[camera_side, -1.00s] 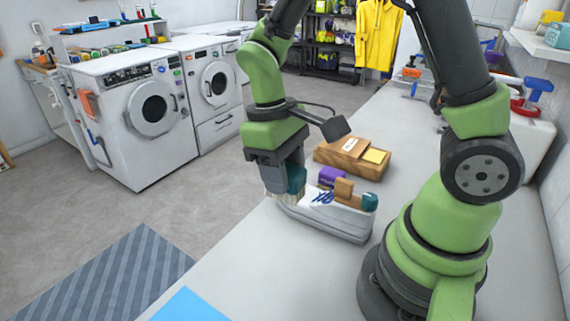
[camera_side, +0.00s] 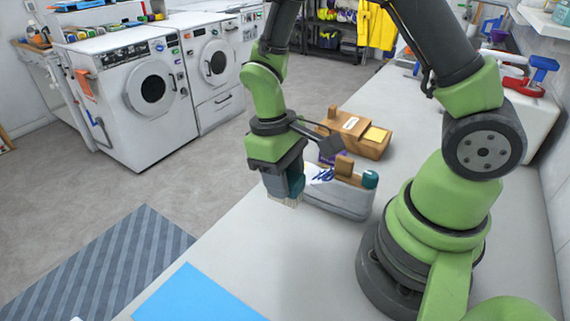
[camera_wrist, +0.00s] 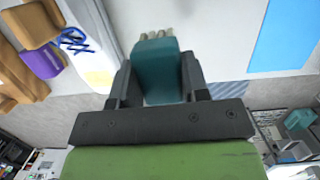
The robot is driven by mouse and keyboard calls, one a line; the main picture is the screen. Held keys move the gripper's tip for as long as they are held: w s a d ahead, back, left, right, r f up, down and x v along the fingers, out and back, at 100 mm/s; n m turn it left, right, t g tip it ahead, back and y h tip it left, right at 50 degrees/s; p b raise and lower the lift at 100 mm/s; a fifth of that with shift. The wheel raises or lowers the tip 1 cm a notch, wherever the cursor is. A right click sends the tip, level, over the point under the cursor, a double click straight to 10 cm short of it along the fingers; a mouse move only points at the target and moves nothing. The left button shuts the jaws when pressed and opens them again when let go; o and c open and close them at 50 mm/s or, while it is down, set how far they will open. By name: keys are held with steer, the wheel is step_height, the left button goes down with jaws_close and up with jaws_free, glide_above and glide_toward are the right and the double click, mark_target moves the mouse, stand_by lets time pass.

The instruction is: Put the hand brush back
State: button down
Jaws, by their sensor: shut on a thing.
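My gripper (camera_side: 284,180) is shut on a teal hand brush (camera_wrist: 157,68). The brush shows between the two jaws in the wrist view, with pale bristles at its far end. In the side view the brush (camera_side: 296,180) hangs with its pale bristles down, at the left end of a grey caddy (camera_side: 340,206). It overlaps the caddy's end in the picture. I cannot tell the height of the bristles above the bench.
The caddy holds a brown block (camera_side: 344,166), a blue tangled item (camera_side: 322,175) and a teal round-topped item (camera_side: 370,180). A brown wooden box (camera_side: 364,146) stands behind it. A blue sheet (camera_side: 195,296) lies at the bench's front. The bench between sheet and caddy is clear.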

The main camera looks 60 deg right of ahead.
steer(key=shift+f, duration=3.85)
steer(key=shift+f, duration=0.3)
steer(key=c, duration=0.5)
jaws_free()
steer(key=r, duration=0.3)
steer(key=w+r, duration=0.1)
steer(key=r, duration=0.2)
steer(key=w+r, duration=0.1)
steer(key=r, duration=0.2)
steer(key=shift+r, duration=0.2)
steer(key=r, duration=0.2)
steer(key=r+t, duration=0.1)
steer(key=r, duration=0.2)
steer(key=r+m+t, duration=0.1)
steer(key=r, duration=0.2)
steer(key=shift+s+y, duration=0.3)
steer(key=shift+s, duration=0.05)
steer(key=s+r+m+t, duration=0.1)
steer(key=s+r+t, duration=0.1)
steer(key=s+r, duration=0.1)
steer(key=s+r+m+t+y, duration=0.1)
steer(key=s+r+t, duration=0.2)
steer(key=r, duration=0.2)
steer(key=s+r+m+t, duration=0.1)
steer(key=s+r+t, duration=0.1)
steer(key=s+r, duration=0.1)
steer(key=shift+s+r, duration=0.4)
steer(key=shift+s, duration=0.1)
